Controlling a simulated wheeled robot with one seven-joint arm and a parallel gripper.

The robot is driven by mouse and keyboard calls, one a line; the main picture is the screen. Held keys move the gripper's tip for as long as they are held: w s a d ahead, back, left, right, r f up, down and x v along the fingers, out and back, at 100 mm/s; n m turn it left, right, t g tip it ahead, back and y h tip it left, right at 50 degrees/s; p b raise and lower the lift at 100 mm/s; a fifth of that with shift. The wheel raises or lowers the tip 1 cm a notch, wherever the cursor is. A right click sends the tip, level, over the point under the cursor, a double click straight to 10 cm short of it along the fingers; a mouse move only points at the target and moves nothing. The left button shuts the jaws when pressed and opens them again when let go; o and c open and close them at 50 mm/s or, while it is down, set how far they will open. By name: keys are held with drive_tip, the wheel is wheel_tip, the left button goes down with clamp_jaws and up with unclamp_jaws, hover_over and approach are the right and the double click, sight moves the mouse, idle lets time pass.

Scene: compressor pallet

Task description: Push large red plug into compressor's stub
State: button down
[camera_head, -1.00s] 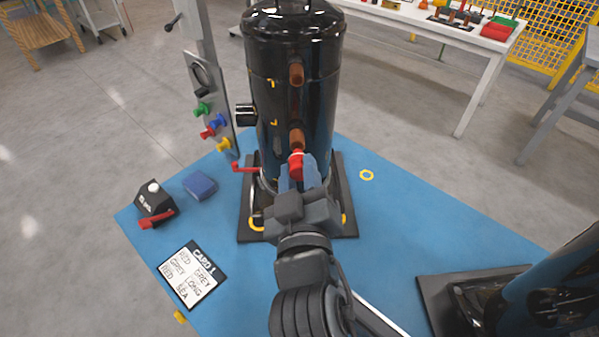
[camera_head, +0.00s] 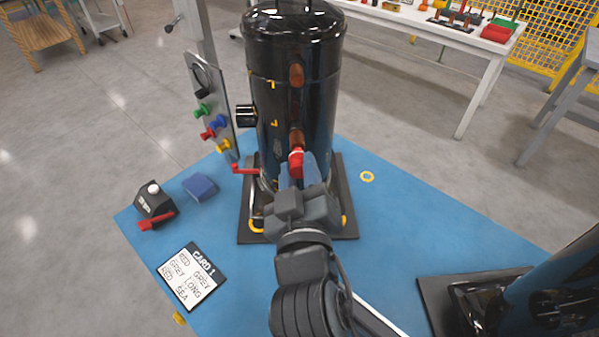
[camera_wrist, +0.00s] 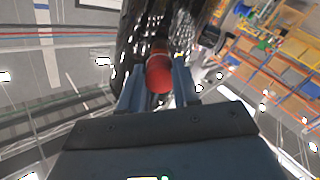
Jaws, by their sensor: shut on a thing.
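The compressor (camera_head: 285,90) is a tall black cylinder standing upright on a dark base plate. Two copper stubs show on its front: an upper stub (camera_head: 296,75) and a lower stub (camera_head: 297,138). The red plug (camera_head: 296,160) is at the lower stub, its top touching or overlapping the stub's end; how deep it sits I cannot tell. My gripper (camera_head: 297,176) is shut on the red plug from below. In the wrist view the red plug (camera_wrist: 159,74) shows between the two blue fingers (camera_wrist: 157,90), with the dark compressor beyond it.
A panel (camera_head: 212,110) with colored plugs stands left of the compressor. A black box with a red handle (camera_head: 154,203), a blue block (camera_head: 200,187) and a card (camera_head: 192,277) lie on the blue mat (camera_head: 400,220). Another black machine (camera_head: 550,290) stands at the lower right.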

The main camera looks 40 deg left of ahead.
drive_tip(key=shift+b+x, duration=0.4)
drive_tip(key=shift+x, duration=0.75)
idle(0.8)
drive_tip(key=c, duration=0.7)
unclamp_jaws()
drive_tip(key=shift+c, duration=0.2)
drive_tip(key=shift+d, duration=0.1)
drive_tip(key=v, duration=0.7)
drive_tip(key=shift+s+d+b, duration=0.15)
drive_tip(key=shift+s+b, duration=0.15)
drive_tip(key=shift+b, duration=0.1)
drive_tip(key=s+d+f+m+t+h, duration=0.1)
drive_tip(key=s+d+f+m+h, duration=0.3)
drive_tip(key=d, duration=0.8)
drive_tip(key=s+d+f+m+h, duration=0.1)
drive_tip(key=s+d+f+m, duration=0.3)
drive_tip(key=d, duration=0.7)
drive_tip(key=s+d+r+m+h, duration=0.1)
drive_tip(key=s+d+m+h, duration=0.2)
drive_tip(key=s+d, duration=0.5)
drive_tip(key=s+d+r+m+h, duration=0.2)
drive_tip(key=s+d+m+h, duration=0.1)
drive_tip(key=s+d, duration=0.5)
drive_tip(key=shift+s+d+r+h, duration=0.3)
drive_tip(key=shift+d+h, duration=0.1)
drive_tip(key=shift+d, duration=0.15)
